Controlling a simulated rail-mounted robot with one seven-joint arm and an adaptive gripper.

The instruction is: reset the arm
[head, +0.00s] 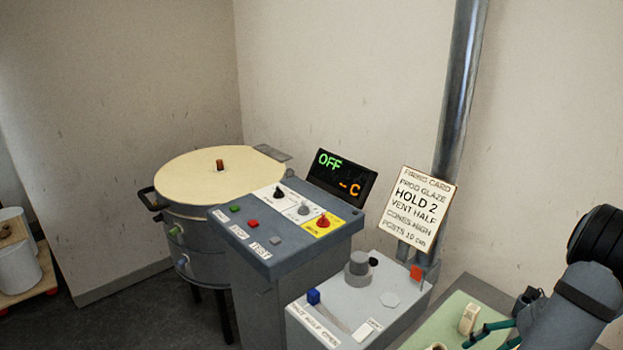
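Part of my arm (573,308) shows at the lower right, a grey link with a black joint above it.
A round kiln (183,238) with a cream lid stands left of a control console (285,262). Its display (340,178) reads OFF. A firing card (415,209) stands by a metal pipe (458,90). A grey vent box (330,317) and green mat (433,327) lie nearer.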

